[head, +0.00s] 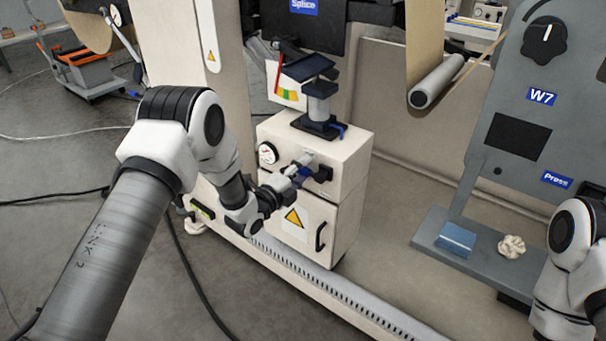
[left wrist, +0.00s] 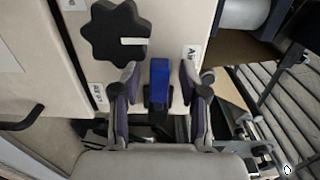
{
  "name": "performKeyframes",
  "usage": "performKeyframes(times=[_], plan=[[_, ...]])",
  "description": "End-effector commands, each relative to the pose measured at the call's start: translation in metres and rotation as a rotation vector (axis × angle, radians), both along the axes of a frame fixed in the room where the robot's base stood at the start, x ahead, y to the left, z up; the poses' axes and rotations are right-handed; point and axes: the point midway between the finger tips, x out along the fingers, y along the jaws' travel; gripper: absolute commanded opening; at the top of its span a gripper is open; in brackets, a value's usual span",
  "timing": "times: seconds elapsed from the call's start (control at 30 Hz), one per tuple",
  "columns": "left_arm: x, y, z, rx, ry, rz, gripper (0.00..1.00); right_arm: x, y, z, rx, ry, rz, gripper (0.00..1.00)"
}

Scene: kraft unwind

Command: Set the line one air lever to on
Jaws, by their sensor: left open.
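The air lever (left wrist: 159,77) has a blue handle and shows in the left wrist view, standing out from a cream cabinet face. My left gripper (left wrist: 160,82) is open, with one finger on each side of the blue handle. Gaps show between handle and fingertips. In the head view my left gripper (head: 293,174) is at the upper front of the cream cabinet (head: 348,160), hiding most of the lever. An "Air" label (left wrist: 191,57) is beside the lever. Its on or off position is not readable. My right gripper is out of view.
A black star knob (left wrist: 115,35) is close to the left finger in the wrist view.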

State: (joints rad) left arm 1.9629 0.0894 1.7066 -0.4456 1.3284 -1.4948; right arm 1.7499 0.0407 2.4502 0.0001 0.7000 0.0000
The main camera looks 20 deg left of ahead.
Motion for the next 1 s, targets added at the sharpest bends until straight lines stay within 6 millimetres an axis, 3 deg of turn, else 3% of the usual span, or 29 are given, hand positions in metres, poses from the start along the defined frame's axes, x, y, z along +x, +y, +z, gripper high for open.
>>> performKeyframes(times=[0.27,0.3,0.4,1.0], plan=[[0.004,-0.0017,-0.0005,0.0,0.003,0.001,0.44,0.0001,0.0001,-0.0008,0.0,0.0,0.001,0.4],[0.0039,-0.0015,-0.0005,0.0,0.003,0.001,0.3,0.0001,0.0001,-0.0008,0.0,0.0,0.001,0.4],[0.0038,-0.0015,-0.0006,-0.001,0.004,0.001,0.0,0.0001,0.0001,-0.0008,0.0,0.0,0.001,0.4],[0.0035,-0.0017,-0.0064,-0.094,0.037,0.001,0.0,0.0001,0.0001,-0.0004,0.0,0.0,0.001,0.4]])
